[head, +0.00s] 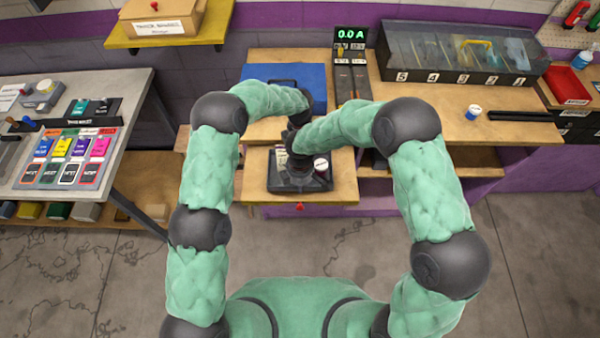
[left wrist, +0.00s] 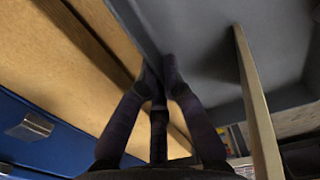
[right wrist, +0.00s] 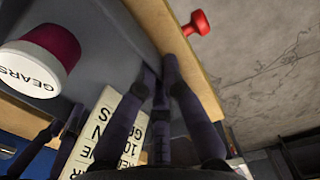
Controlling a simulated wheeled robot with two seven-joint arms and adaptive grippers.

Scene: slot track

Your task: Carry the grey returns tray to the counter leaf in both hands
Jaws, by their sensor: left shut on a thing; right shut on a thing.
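The grey returns tray (head: 285,187) is over the wooden counter leaf (head: 345,187) in the head view; I cannot tell whether it rests on it or hangs just above. A white tub with a dark red side, marked GEARS (right wrist: 45,60), and a pale lettered card (right wrist: 112,125) are in the tray. My right gripper (right wrist: 163,80) is shut on the tray's near wall. My left gripper (left wrist: 158,78) is shut on another wall of the tray; in the head view my right arm hides it.
A red knob (right wrist: 198,22) sticks out from the leaf's front edge. A blue case (head: 285,75) lies behind. A glowing readout (head: 350,37) and a numbered clear-lidded bin (head: 450,55) stand on the counter. A card table (head: 90,140) is at the left; the floor in front is clear.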

